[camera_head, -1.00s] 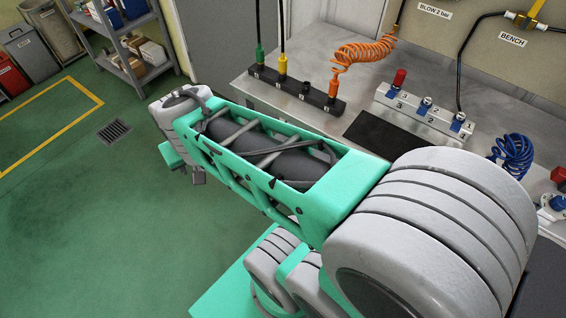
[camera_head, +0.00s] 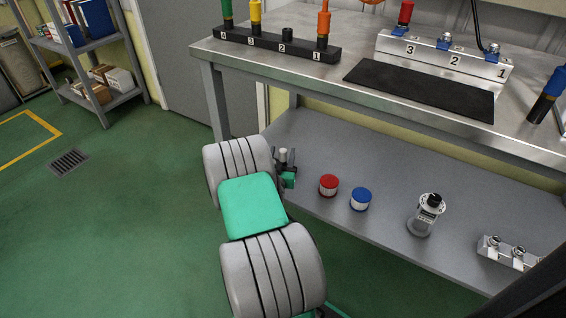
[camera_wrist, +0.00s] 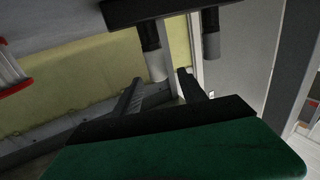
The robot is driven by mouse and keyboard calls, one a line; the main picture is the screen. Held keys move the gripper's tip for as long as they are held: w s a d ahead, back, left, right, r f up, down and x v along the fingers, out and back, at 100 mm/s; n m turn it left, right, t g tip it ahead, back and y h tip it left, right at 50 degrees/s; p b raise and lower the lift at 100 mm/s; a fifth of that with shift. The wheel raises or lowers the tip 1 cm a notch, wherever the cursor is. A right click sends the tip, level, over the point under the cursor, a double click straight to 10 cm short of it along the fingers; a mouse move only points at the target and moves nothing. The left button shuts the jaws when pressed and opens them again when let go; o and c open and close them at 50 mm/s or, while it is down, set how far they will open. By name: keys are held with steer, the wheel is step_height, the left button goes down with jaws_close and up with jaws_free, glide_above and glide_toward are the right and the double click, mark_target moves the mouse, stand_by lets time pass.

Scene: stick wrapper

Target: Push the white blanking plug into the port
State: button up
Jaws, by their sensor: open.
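The wrist view looks upside down. In it, a white-tipped plug (camera_wrist: 157,66) with a black lower part stands in a black holder (camera_wrist: 135,10), beside a grey-tipped plug (camera_wrist: 211,45). My gripper (camera_wrist: 161,77) is open, its two dark fingers reaching toward the white tip, which lies roughly between them in the picture; I cannot tell contact. In the head view the white plug (camera_head: 283,155) shows small at the left end of the lower shelf, partly hidden by my wrist.
A black mat (camera_head: 420,90) lies on the bench. Green floor is clear at left.

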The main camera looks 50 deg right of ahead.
steer(key=x, duration=0.5)
steer(key=shift+d+f, duration=0.15)
steer(key=shift+f, duration=0.1)
steer(key=shift+c, duration=0.3)
jaws_close()
